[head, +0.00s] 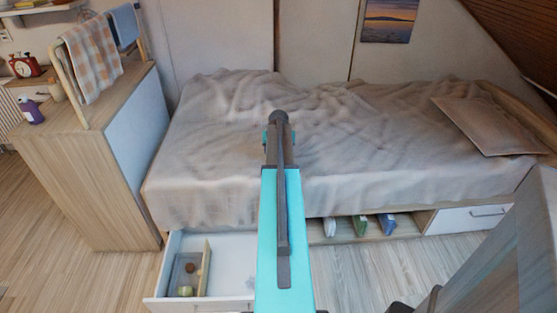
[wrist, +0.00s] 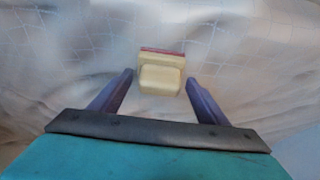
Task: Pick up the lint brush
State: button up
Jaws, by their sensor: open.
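In the wrist view, a cream block-shaped thing with a red strip along its far edge (wrist: 161,57) lies on the pale bedspread; it looks like the lint brush. My gripper (wrist: 160,78) is open, with its two dark fingers apart. The thing shows between and just beyond the fingertips, and nothing is visibly held. I cannot tell how far above the cloth the fingers are. In the head view, my arm reaches over the bed and hides the brush and the fingers.
The bed (head: 210,130) has a rumpled grey cover and a pillow (head: 490,125) at right. An open drawer (head: 230,270) under it holds small items. A wooden cabinet (head: 75,180) with a towel rack stands at left. Books (head: 360,225) sit in the bed's open shelf.

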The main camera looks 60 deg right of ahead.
jog(key=shift+c, duration=0.5)
jog(key=c, duration=1.1)
jog(key=shift+r, duration=0.45)
notch_tip(320, 180, up, 3)
jog(key=shift+f, duration=0.15)
jog(key=s+a, duration=0.2)
jog(key=a, duration=0.2)
jog(key=s+a+r, duration=0.1)
jog(key=s+a, duration=0.1)
jog(key=a, duration=0.3)
jog(key=s+a, duration=0.3)
jog(key=a, duration=0.2)
jog(key=shift+a+r+b, duration=0.15)
jog(key=shift+r+b, duration=0.05)
jog(key=shift+b, duration=0.1)
